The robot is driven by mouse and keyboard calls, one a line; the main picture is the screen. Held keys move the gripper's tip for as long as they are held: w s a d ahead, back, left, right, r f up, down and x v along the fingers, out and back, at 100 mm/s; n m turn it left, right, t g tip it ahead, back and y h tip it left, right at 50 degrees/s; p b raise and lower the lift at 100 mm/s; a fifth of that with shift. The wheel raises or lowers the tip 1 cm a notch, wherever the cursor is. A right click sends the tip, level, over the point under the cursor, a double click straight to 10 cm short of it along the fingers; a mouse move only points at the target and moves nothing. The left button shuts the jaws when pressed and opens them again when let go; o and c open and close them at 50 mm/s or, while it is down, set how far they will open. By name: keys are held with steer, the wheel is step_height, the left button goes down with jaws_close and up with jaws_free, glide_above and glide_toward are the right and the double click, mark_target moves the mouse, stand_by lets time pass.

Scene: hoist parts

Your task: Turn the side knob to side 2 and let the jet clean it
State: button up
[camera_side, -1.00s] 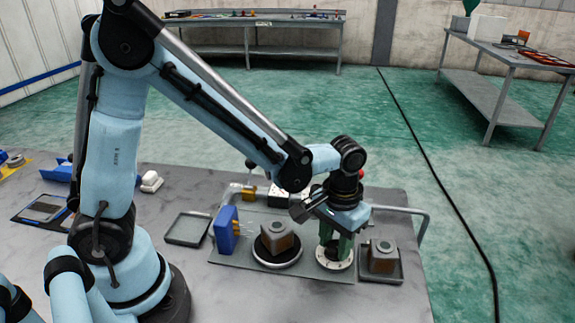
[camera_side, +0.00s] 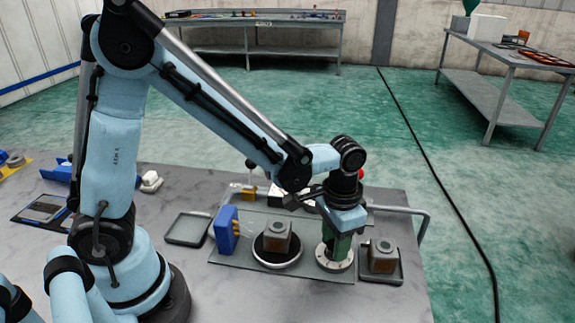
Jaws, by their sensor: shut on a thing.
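My gripper (camera_side: 338,246) points straight down, shut on the side knob, with its green fingers low over the knob's pale round base (camera_side: 347,265). The knob itself is mostly hidden behind the fingers, and I cannot read a side number. Left of it, a brown and grey block (camera_side: 278,238) sits on a round dark turntable with a pale rim (camera_side: 283,263). One flat face of the block is turned toward the camera. A blue jet block (camera_side: 222,229) with yellow nozzles stands left of the turntable, apart from the block. I see no clear spray.
A second similar block (camera_side: 382,255) stands in a small tray (camera_side: 385,279) on the right. An empty grey tray (camera_side: 187,229) lies left of the jet block. A grey rail (camera_side: 425,224) stands at the right, and small fittings stand behind the turntable.

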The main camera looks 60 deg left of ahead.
steer(key=o, duration=1)
steer(key=shift+o, duration=0.2)
step_height(320, 180, up, 12)
